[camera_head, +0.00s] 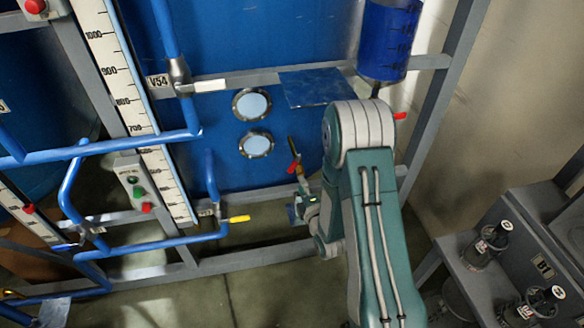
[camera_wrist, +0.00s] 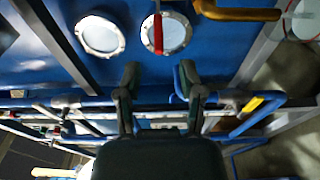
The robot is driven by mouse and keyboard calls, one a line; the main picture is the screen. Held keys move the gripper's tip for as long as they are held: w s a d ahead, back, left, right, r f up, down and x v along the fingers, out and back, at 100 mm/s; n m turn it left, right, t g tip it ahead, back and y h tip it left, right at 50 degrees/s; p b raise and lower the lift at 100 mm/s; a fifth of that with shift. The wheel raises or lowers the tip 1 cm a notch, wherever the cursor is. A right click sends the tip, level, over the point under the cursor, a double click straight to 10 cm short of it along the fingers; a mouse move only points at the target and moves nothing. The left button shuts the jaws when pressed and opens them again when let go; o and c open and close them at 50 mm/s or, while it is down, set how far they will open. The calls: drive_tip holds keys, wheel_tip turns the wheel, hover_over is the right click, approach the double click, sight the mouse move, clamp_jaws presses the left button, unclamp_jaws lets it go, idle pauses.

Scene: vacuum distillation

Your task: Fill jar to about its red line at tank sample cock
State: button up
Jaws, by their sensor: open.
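The tank (camera_head: 225,95) is a large blue wall with two round sight glasses. A valve with a red lever (camera_head: 293,165), which looks like the sample cock, sticks out low on it, just left of my arm. In the wrist view a red lever (camera_wrist: 158,34) and a brass pipe (camera_wrist: 235,12) show above my fingers. My gripper (camera_wrist: 159,78) is open, with nothing visible held between its fingers. In the head view it is mostly hidden by my arm, near the valve. Dark jar-like containers (camera_head: 487,243) stand on the right bench; I see no red line on them.
Blue pipes (camera_head: 150,243) with a yellow-handled valve (camera_head: 238,219) run along the grey frame at left. The floor (camera_head: 255,295) in front is clear.

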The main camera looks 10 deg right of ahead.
sight(292, 166)
drive_tip(key=w, duration=0.5)
drive_tip(key=w+a, duration=0.1)
drive_tip(key=w, duration=0.2)
clamp_jaws()
